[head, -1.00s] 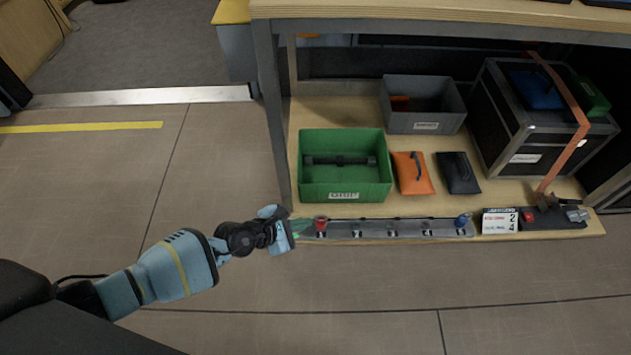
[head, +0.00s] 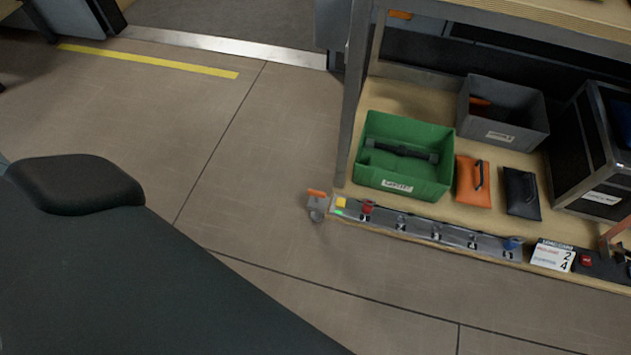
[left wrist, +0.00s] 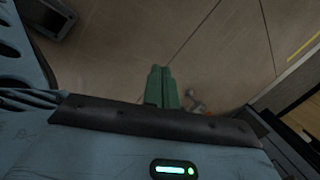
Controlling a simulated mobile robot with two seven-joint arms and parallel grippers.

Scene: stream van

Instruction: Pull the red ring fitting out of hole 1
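The red ring fitting (head: 367,207) sits at the left end of the long grey hole strip (head: 455,236) on the front edge of the low shelf. The hole numbers are too small to read surely. A blue fitting (head: 512,243) sits near the strip's right end. My left gripper shows in the left wrist view (left wrist: 162,88); its green fingers lie side by side, shut, with nothing seen between them. It points at bare floor, and the red ring fitting is not visible there. My left gripper is out of the head view. My right gripper is in neither view.
A grey part with an orange top (head: 316,204) is at the strip's left end. A green crate (head: 405,188), grey bin (head: 505,135), orange pouch (head: 474,182) and black pouch (head: 522,193) stand behind. A shelf post (head: 353,100) rises at left. The floor in front is clear.

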